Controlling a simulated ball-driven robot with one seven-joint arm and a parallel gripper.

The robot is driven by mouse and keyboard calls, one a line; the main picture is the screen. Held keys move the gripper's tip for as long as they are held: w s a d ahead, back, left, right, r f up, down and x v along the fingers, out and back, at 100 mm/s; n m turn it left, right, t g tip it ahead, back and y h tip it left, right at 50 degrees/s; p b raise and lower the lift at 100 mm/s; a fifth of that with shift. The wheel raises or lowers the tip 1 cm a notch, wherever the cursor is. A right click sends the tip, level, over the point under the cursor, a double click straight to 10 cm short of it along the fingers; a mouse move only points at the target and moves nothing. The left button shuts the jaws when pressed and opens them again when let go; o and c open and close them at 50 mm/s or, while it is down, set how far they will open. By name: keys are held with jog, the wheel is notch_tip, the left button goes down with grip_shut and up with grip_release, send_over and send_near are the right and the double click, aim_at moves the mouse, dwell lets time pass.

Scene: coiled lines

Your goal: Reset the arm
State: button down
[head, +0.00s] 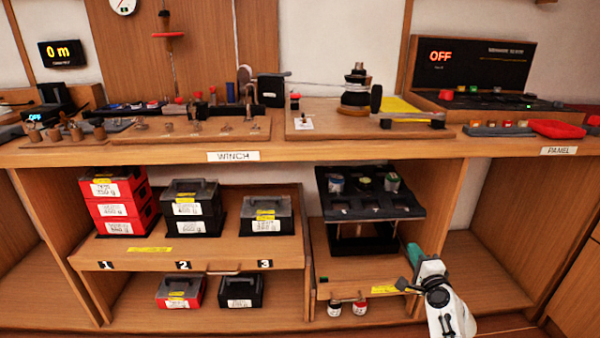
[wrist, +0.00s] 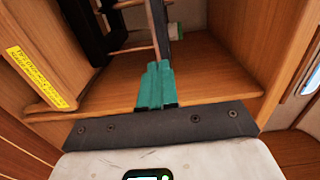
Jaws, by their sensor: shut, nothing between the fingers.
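My gripper (head: 413,250) is at the lower right in the head view, in front of the right end of the pull-out shelf below the bench. Its green fingers point up and a little left. In the wrist view the two green fingers (wrist: 155,86) are pressed together with nothing between them. My white arm (head: 447,305) comes up from the bottom edge of the head view. The fingers are apart from the jars on the black rack. I cannot tell how far they are from the shelf's edge.
A black rack (head: 370,208) with several jars stands just left of my gripper. The pull-out shelf (head: 336,270) with a yellow label is below it. Weight boxes (head: 193,208) stand on a drawer further left. The open compartment (head: 495,262) to the right is empty.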

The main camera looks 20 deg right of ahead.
jog(key=s+a+f+n+g+y, duration=0.4)
jog(key=s+a+f+n, duration=0.25)
jog(key=s+a, duration=0.2)
jog(key=s+a+f+n+g+y, duration=0.3)
jog(key=s+a+f+n+g, duration=0.15)
jog(key=s+a+n, duration=0.45)
jog(key=s+a+n+g+h, duration=0.1)
jog(key=s+a+n+g, duration=0.25)
jog(key=s, duration=0.85)
jog(key=s+a+n+g+h, duration=0.15)
jog(key=s+g, duration=0.25)
jog(key=s, duration=0.7)
notch_tip(320, 180, up, 25)
jog(key=p, duration=2.5)
jog(key=shift+s+a, duration=0.25)
jog(key=shift+s, duration=0.1)
